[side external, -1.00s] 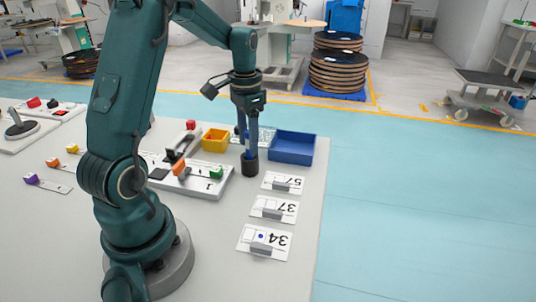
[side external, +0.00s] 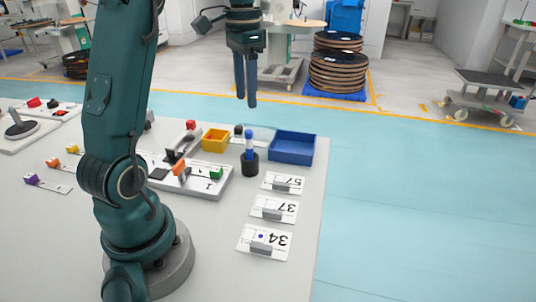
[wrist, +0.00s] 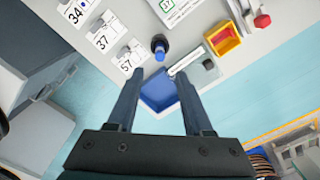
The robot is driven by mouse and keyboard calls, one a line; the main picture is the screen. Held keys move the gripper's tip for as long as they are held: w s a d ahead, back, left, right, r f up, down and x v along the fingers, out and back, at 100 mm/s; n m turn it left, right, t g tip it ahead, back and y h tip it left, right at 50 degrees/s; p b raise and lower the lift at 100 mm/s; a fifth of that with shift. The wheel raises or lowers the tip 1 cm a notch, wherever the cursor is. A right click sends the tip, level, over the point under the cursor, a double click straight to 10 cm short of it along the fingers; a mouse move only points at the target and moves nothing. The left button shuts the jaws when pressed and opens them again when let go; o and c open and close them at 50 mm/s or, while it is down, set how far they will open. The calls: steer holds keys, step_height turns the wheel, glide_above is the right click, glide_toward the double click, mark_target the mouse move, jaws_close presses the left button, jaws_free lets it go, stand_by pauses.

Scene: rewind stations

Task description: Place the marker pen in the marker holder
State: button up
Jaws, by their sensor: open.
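The marker pen (side external: 249,146) has a blue body with a white band and stands upright in the marker holder (side external: 250,165), a black round cup on the table. In the wrist view the pen (wrist: 161,54) is seen from above in the black holder (wrist: 157,41). My gripper (side external: 246,104) is open and empty, high above the table over the holder area and clear of the pen. In the wrist view my gripper's fingers (wrist: 160,75) are spread apart with nothing between them but the blue tray below.
A blue tray (side external: 292,158) sits right of the holder, and a yellow bin (side external: 215,146) stands to its left. Numbered cards (side external: 274,209) lie in front. A grey fixture (side external: 205,186) with coloured blocks is at the left. Space above the table is clear.

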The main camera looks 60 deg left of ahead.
steer(key=s+d+r+t, duration=0.2)
steer(key=s+d, duration=0.1)
steer(key=d, duration=0.7)
steer(key=s+d+f+t, duration=0.3)
steer(key=s+d+f, duration=0.2)
steer(key=s+d, duration=0.2)
steer(key=shift+s+d+t, duration=0.3)
steer(key=shift+s+d, duration=0.1)
